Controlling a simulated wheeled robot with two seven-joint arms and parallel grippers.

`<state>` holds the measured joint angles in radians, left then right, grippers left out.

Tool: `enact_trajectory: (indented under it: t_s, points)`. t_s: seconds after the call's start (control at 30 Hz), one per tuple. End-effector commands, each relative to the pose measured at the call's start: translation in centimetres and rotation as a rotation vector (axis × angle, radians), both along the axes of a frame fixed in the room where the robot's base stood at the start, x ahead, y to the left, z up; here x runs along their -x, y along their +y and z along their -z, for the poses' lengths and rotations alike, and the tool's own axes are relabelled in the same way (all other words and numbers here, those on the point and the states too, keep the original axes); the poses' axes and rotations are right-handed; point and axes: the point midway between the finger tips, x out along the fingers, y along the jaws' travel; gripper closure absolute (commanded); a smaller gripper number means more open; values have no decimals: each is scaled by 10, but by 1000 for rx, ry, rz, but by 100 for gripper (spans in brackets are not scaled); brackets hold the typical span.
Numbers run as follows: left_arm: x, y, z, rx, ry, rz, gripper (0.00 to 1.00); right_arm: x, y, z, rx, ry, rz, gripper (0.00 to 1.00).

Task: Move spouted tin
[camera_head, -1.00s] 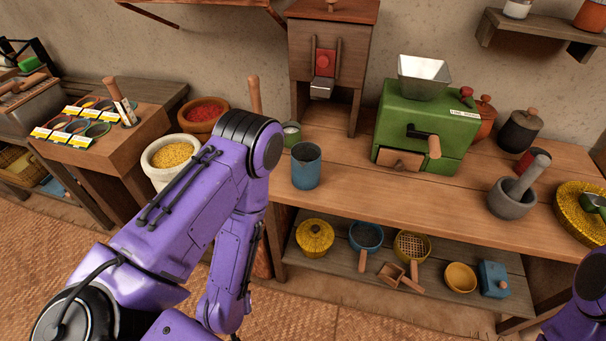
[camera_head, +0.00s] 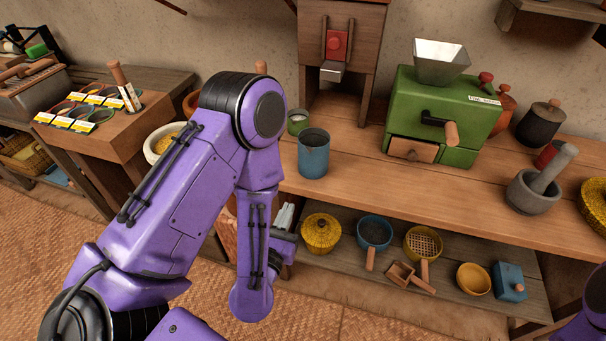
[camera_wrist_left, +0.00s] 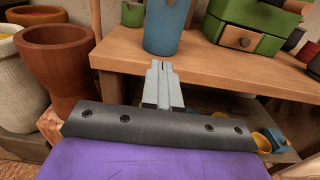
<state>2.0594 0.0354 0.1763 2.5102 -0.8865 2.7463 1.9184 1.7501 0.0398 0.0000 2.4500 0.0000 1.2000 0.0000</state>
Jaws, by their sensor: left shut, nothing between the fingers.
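A blue, cup-like tin (camera_head: 313,154) stands upright near the front edge of the wooden bench, right of my left arm; it is the likeliest spouted tin, though I cannot make out a clear spout. It also shows at the top of the left wrist view (camera_wrist_left: 162,32). My left gripper (camera_head: 286,212) is below and in front of the bench edge. In the left wrist view its pale fingers (camera_wrist_left: 161,66) are together and empty, pointing toward the tin, apart from it as far as I can tell. My right gripper is out of view.
A green mill (camera_head: 443,117) stands right of the tin, with a stone mortar (camera_head: 533,192) farther right. A small green cup (camera_head: 298,121) is just behind the tin. A lower shelf holds a yellow lidded basket (camera_head: 321,233). A brown wooden mortar (camera_wrist_left: 58,58) stands left of the gripper.

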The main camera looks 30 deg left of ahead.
Motion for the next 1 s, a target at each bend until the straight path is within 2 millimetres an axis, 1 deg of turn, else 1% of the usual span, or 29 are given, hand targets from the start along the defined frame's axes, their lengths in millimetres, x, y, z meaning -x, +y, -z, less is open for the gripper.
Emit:
enact_trajectory:
  t_s: [0.07,0.27,0.3,0.43,0.57,0.6,0.63,0.8,0.9,1.0]
  points:
    - [-5,3,3,6,2,-8,100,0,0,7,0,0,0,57]
    - [-18,6,-1,0,-17,-5,100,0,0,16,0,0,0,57]
    - [-25,7,2,-5,-23,-6,100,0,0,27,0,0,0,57]
    - [-42,11,3,-2,-20,-3,100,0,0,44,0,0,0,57]
    - [-66,17,2,-3,-22,-4,100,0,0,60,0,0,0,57]
    - [-74,18,-4,-6,-17,-2,100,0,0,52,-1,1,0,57]
    - [-80,19,-7,-7,-16,-2,100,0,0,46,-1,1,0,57]
    - [-111,25,-6,-7,-15,0,100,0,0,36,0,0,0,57]
    - [-122,28,-5,-7,-14,1,100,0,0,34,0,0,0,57]
    - [-128,29,-4,-8,-13,2,100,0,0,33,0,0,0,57]
